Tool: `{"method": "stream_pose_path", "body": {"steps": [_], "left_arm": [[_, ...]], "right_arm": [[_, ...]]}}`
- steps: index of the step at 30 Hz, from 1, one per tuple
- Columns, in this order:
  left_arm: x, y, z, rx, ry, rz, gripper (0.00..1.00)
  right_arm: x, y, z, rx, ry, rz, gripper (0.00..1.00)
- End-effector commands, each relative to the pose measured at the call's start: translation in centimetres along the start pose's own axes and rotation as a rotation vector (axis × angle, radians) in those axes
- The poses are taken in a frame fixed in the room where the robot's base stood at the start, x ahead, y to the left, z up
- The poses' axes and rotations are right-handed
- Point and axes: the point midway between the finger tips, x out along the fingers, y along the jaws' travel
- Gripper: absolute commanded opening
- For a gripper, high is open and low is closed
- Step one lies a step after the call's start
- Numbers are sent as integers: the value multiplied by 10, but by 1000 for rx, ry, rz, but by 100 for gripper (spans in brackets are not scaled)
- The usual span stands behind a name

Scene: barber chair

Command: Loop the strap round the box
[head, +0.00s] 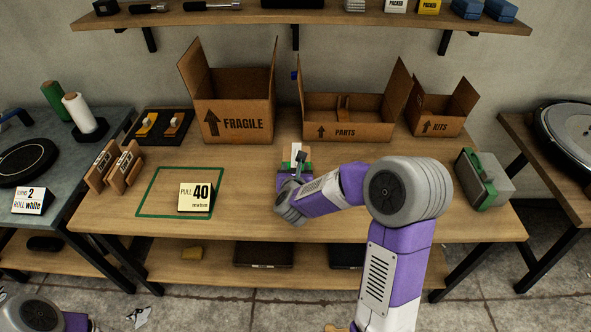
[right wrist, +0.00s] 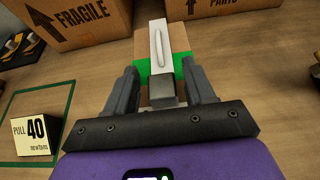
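My right gripper (head: 296,172) is low over the middle of the bench. In the right wrist view its two fingers (right wrist: 162,82) stand apart on either side of a green piece (right wrist: 141,70) with a pale bar and handle (right wrist: 159,48) and a dark grey block. The green piece reaches both fingertips; I cannot tell whether it is gripped. A brown card-like surface (right wrist: 180,20) lies beneath. No loose strap can be made out. Open cardboard boxes stand behind: FRAGILE (head: 235,112), PARTS (head: 345,130) and KITS (head: 438,124). My left gripper is out of view.
A green-outlined square (head: 150,214) on the bench holds a PULL 40 sign (head: 196,197). Brown upright panels (head: 115,167) and a black tray (head: 158,127) are at left. A grey-green device (head: 483,178) stands at right. The bench front is mostly clear.

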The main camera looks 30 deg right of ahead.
Motion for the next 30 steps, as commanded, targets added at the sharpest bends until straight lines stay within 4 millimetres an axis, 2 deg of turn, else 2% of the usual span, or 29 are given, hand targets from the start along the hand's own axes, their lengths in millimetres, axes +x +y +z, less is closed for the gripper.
{"method": "stream_pose_path", "body": {"steps": [3, 12, 14, 24, 30], "left_arm": [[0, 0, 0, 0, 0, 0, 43], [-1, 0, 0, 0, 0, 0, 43], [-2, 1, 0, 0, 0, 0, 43], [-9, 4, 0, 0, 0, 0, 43], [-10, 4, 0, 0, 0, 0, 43]], "right_arm": [[0, 0, 0, 0, 0, 0, 67], [-4, 0, 0, -1, 1, 1, 67], [-10, 0, 1, -1, 0, 1, 67], [-64, 0, 2, 0, -2, 2, 67], [-76, 0, 0, 0, 0, 1, 67]]}}
